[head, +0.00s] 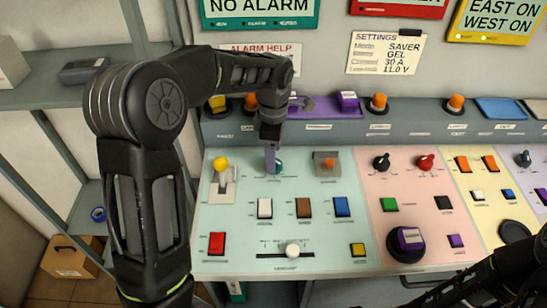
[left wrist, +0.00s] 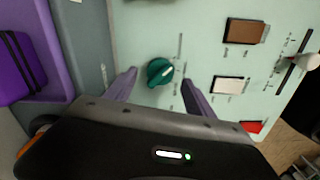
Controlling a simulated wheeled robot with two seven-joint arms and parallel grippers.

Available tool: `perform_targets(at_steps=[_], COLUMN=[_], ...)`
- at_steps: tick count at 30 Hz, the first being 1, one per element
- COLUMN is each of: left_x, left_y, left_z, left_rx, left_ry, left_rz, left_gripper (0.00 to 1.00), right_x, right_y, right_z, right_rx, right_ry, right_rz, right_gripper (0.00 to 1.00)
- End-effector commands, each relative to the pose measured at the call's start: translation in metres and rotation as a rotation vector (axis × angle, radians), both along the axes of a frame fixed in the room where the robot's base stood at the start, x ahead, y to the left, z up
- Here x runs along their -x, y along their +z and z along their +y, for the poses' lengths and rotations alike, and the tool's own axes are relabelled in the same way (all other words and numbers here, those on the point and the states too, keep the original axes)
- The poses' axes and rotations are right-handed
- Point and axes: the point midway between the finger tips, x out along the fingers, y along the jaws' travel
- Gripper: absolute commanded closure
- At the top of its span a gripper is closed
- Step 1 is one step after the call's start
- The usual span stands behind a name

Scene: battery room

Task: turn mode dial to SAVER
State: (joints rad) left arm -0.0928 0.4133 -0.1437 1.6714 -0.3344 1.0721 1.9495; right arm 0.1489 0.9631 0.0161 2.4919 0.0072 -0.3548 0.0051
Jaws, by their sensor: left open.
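A round teal dial (left wrist: 160,72) with a pale pointer line sits on the pale green panel; its printed labels are too small to read. In the left wrist view its pointer slants to the upper right. In the head view the dial (head: 279,166) is partly hidden by my left gripper (head: 271,160). My left gripper is open, with one purple finger on each side of the dial in the left wrist view (left wrist: 160,77). I cannot tell whether the fingers touch it. Only dark parts of my right arm show at the lower right; its gripper is out of view.
A yellow-knobbed lever (head: 222,165) stands left of the dial, and a guarded orange switch (head: 328,164) stands right. White (head: 265,208), brown (head: 303,207) and blue (head: 342,206) rockers lie below.

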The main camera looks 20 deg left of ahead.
Motion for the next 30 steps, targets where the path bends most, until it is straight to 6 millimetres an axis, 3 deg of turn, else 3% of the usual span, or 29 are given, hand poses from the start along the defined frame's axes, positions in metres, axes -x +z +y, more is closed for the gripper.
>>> perform_targets(at_steps=[6,16,30], left_x=[0.000,0.000,0.000], left_y=[-0.024,-0.028,-0.028], left_z=[0.000,0.000,0.000], left_rx=[0.000,0.001,0.000], left_ry=[0.000,0.000,0.000], left_rz=[0.000,-0.001,-0.001], left_gripper=[0.37,0.38,0.76], right_x=[0.001,0.001,0.001], right_y=[0.005,0.004,0.004], right_z=[0.000,0.000,0.000], right_rx=[0.002,0.002,0.002], right_ry=[-0.001,-0.001,-0.001], right_rz=[0.002,0.002,0.002], right_gripper=[0.64,0.64,0.64])
